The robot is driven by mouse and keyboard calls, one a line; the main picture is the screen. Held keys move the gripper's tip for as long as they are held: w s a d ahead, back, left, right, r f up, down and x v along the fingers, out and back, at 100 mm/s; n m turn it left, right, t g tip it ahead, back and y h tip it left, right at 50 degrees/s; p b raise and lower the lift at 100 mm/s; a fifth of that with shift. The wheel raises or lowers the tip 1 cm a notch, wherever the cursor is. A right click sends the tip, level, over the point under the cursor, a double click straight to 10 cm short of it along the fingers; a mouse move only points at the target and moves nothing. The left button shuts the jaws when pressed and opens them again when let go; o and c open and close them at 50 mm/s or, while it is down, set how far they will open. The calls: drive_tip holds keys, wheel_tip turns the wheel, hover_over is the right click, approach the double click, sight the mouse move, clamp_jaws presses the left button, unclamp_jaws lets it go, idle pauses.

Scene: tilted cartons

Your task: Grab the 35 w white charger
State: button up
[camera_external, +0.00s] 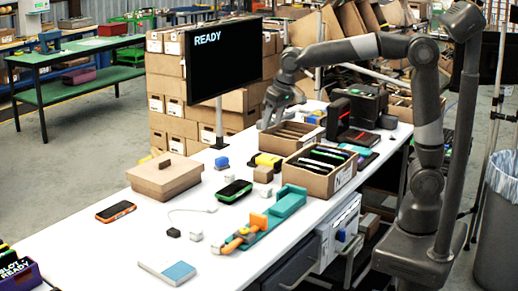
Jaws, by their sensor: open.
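Small white blocks that look like chargers lie on the white table. One white block (196,236) is beside a small black block (174,232) near the front left, and another white block (266,191) is near the brown block at the middle. Any wattage marking is too small to read, so I cannot tell which is the 35 W charger. My gripper (282,116) is open and appears empty, above the far part of the table by the cartons, well apart from both white blocks.
A tilted carton (344,180) of dark slim items and a teal and orange tool (288,203) stand near the front edge. A closed brown box (165,185), an orange phone (115,211) and a monitor (224,62) are also here. The front-left tabletop has free room.

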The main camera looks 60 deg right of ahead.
drive_tip(key=w+a+f+g, duration=0.1)
drive_tip(key=w+a+f, duration=0.25)
drive_tip(key=a, duration=0.45)
drive_tip(key=w+a+f, duration=0.3)
drive_tip(key=a+f, duration=0.1)
drive_tip(key=a, duration=0.5)
approach(196, 228)
drive_tip(key=shift+g+h, duration=0.3)
drive_tip(key=shift+h, duration=0.1)
drive_tip(key=f, duration=0.2)
drive_tip(key=w+f, duration=0.1)
drive_tip(key=f, duration=0.1)
drive_tip(key=shift+w+a+f, duration=0.25)
drive_tip(key=shift+f, duration=0.1)
drive_tip(key=shift+w+a+f, duration=0.1)
drive_tip(key=shift+f, duration=1.2)
drive_tip(key=shift+w+a+f, duration=0.1)
drive_tip(key=shift+w+f, duration=0.05)
drive_tip(key=shift+f, duration=1.2)
drive_tip(key=shift+c, duration=0.6)
drive_tip(key=c, duration=1)
drive_tip(key=shift+o, duration=0.2)
drive_tip(key=shift+r, duration=0.15)
